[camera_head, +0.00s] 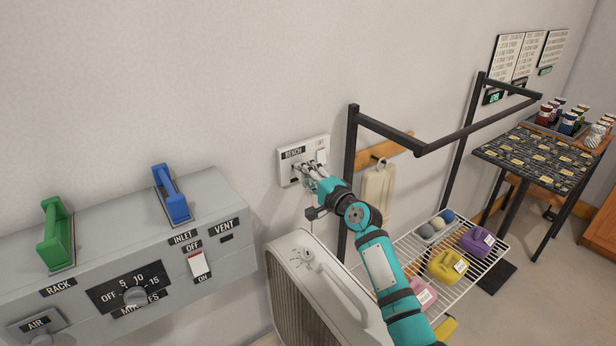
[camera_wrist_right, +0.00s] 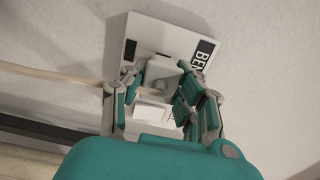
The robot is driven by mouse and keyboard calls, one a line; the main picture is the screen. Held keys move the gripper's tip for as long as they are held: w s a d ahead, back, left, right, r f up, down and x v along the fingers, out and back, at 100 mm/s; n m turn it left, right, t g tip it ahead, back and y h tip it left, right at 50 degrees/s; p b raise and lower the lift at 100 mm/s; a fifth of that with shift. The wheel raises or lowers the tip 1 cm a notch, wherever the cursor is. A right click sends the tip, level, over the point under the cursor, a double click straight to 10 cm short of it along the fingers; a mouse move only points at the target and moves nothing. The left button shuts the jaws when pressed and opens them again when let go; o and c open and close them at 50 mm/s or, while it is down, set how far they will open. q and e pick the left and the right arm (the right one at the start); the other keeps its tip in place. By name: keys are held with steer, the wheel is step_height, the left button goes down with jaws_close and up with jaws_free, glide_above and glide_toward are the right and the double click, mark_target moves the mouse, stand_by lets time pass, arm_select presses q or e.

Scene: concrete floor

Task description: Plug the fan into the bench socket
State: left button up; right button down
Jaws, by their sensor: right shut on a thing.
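The bench socket (camera_head: 286,173) is a white wall plate labelled BENCH with a switch at its right. It also shows in the wrist view (camera_wrist_right: 148,30). My right gripper (camera_head: 309,172) is at the plate, shut on a pale plug (camera_wrist_right: 162,74). The plug is in front of the plate between the fingers; I cannot tell whether its pins are in the socket. The fan (camera_head: 327,270), a pale box fan with a dial and top handle, stands below, partly hidden by my right arm. A thin cord hangs between gripper and fan. My left gripper is out of view.
A grey control box (camera_head: 215,227) with green and blue handles is at the left. A black frame (camera_head: 351,190) rises just right of the socket. A wire rack (camera_head: 490,262) holds several coloured containers. A dark table (camera_head: 535,155) stands at the far right.

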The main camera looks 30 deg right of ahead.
steer(key=shift+w+a, duration=0.1)
steer(key=shift+w, duration=0.6)
steer(key=c, duration=0.9)
jaws_free()
steer(key=shift+s, duration=0.1)
steer(key=shift+s+f, duration=0.1)
steer(key=shift+s, duration=0.25)
steer(key=s, duration=0.3)
steer(key=s+d, duration=0.1)
steer(key=s, duration=0.7)
steer(key=shift+d, duration=0.3)
